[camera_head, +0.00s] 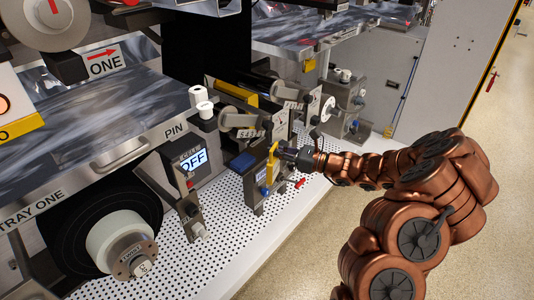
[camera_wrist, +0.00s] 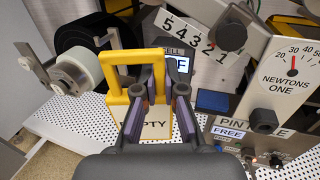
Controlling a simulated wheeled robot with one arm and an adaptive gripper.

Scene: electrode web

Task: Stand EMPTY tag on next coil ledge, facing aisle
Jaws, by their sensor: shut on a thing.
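The EMPTY tag is a cream plate with a yellow frame handle (camera_wrist: 132,62) in the wrist view. The lettering "PTY" shows between the fingers, and the rest of the word is hidden. My gripper (camera_wrist: 163,88) is shut on the tag, which hangs upright in front of the camera. In the head view my gripper (camera_head: 285,150) holds the yellow tag (camera_head: 271,166) above the perforated white ledge (camera_head: 222,215), close to a grey machine post. A coil with a white core (camera_head: 118,238) sits at the lower left. I cannot tell which ledge is the coil ledge.
A display reading "OFF" (camera_head: 193,161) stands on a post left of the tag. A dial marked NEWTONS ONE (camera_wrist: 290,80) and a blue block (camera_wrist: 213,101) are to the right in the wrist view. The aisle floor (camera_head: 480,210) is clear at the right.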

